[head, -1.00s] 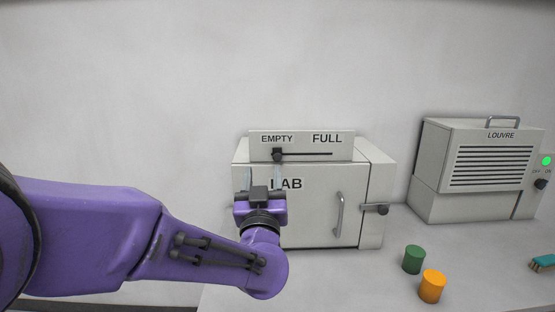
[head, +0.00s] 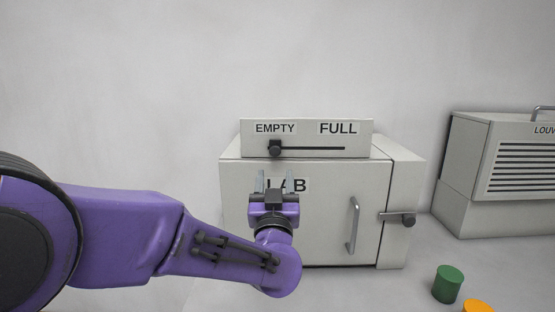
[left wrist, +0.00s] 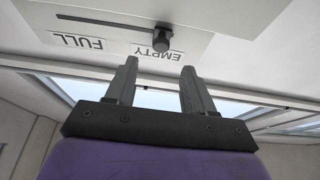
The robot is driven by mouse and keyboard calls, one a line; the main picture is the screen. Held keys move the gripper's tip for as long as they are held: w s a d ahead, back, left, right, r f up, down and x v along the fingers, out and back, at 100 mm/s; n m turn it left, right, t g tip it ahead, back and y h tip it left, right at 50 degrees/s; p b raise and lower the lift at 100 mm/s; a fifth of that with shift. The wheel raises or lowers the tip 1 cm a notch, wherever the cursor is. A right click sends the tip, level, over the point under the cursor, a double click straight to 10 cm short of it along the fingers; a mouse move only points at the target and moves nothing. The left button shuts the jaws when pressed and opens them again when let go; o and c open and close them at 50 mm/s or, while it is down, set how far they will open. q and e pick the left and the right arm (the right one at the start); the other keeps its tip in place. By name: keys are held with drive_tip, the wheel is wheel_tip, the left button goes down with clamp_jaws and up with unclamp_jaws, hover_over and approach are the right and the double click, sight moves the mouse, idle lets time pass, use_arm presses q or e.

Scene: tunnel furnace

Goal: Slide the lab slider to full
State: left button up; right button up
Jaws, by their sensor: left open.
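The lab slider's black knob (head: 275,148) sits at the left end of its slot, under the EMPTY label (head: 275,128). The FULL label (head: 338,128) is above the slot's right end. The slider panel (head: 366,140) stands on top of the grey LAB box (head: 320,215). My left gripper (head: 275,182) is open and empty, in front of the box and below the knob, apart from it. In the left wrist view, upside down, the knob (left wrist: 162,38) shows beyond and between the two fingertips (left wrist: 159,66). My right gripper is not in view.
The LAB box has a door handle (head: 353,225) and a latch knob (head: 408,220) on its right side. A LOUVRE box (head: 475,205) stands further right. A green cylinder (head: 447,284) and an orange cylinder (head: 478,306) stand at front right. The space around the knob is clear.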

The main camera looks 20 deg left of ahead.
sight(275, 152)
use_arm(q)
drive_tip(key=p+x, duration=0.2)
drive_tip(key=x, duration=0.5)
drive_tip(key=shift+a+r, duration=0.1)
drive_tip(key=shift+r, duration=0.1)
drive_tip(key=shift+w+a, duration=0.1)
drive_tip(key=shift+w, duration=0.35)
drive_tip(key=shift+s+r, duration=0.1)
clamp_jaws()
